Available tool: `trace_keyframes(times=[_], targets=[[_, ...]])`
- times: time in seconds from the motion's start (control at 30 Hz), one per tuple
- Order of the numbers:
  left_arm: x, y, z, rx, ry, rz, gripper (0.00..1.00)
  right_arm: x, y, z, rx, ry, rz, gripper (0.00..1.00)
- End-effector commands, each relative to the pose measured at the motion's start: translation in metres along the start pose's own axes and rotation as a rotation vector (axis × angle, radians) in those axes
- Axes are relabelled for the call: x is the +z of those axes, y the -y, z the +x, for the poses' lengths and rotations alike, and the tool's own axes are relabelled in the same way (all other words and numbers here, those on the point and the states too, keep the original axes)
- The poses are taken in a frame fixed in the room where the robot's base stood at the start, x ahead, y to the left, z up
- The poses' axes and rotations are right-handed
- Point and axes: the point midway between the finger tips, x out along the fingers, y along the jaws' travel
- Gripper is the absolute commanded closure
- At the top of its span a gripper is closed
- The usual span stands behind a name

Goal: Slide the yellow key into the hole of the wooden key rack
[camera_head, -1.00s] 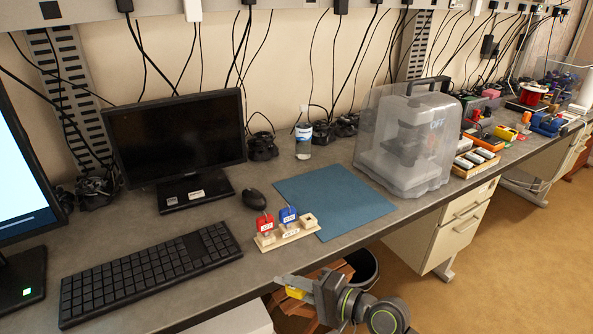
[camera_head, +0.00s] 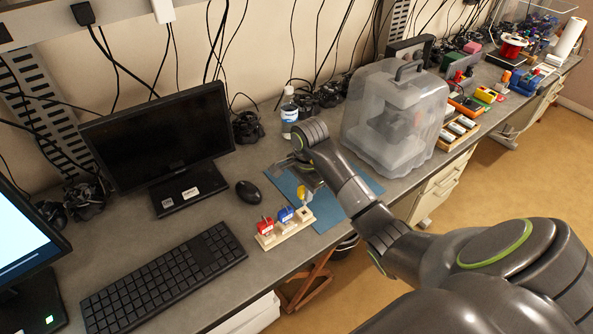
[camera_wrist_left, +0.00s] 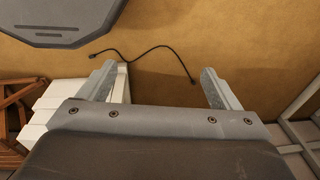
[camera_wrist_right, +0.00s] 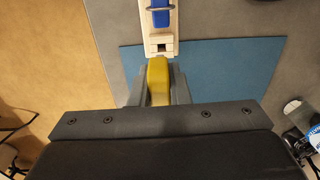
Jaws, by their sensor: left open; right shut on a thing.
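The wooden key rack (camera_head: 285,231) stands on the desk by the blue mat's left edge, with a red key (camera_head: 265,226) and a blue key (camera_head: 286,215) in it. Its right-hand hole is empty; the square hole block (camera_wrist_right: 161,46) shows in the right wrist view. My right gripper (camera_wrist_right: 158,88) is shut on the yellow key (camera_wrist_right: 158,72), just short of that block and apart from it. In the head view the yellow key (camera_head: 303,194) is above the rack's right end. My left gripper (camera_wrist_left: 163,80) is open and empty over the floor, seen only in its wrist view.
A keyboard (camera_head: 165,280) and a mouse (camera_head: 249,192) lie left of the rack. A blue mat (camera_head: 345,189) lies beneath my right arm. A bottle (camera_head: 289,115) and a clear-covered machine (camera_head: 395,118) stand behind it. The desk's front edge is near the rack.

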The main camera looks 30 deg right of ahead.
Motion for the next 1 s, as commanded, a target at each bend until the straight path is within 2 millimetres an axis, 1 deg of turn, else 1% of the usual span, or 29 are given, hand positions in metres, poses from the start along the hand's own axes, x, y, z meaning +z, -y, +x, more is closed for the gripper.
trace_keyframes(times=[0.03,0.13,0.3,0.53,0.63,0.77,0.9,1.0], targets=[[-0.001,0.0,-0.002,0.0,-0.001,0.0,0.15,-0.002,0.0,-0.003,0.02,-0.001,0.009,1.0],[-0.004,0.0,-0.001,0.0,-0.005,0.001,0.15,-0.003,-0.001,-0.002,0.038,-0.002,0.017,1.0],[-0.005,-0.001,0.004,0.001,-0.008,0.001,0.15,-0.003,-0.001,0.006,0.04,-0.001,0.017,1.0],[0.013,-0.001,0.013,0.0,0.017,-0.002,0.15,-0.003,-0.002,0.025,0.038,0.0,0.016,1.0],[0.016,-0.002,0.016,0.001,0.02,-0.003,0.15,-0.003,-0.002,0.032,0.038,0.0,0.016,1.0],[0.01,-0.004,0.019,0.003,0.013,-0.002,0.15,-0.003,-0.002,0.036,0.038,0.0,0.015,1.0],[-0.001,-0.005,0.019,0.004,-0.003,-0.001,0.15,-0.003,-0.002,0.037,0.037,0.0,0.015,1.0],[-0.004,-0.005,0.019,0.004,-0.008,-0.001,0.15,-0.003,-0.002,0.036,0.037,0.0,0.015,1.0]])
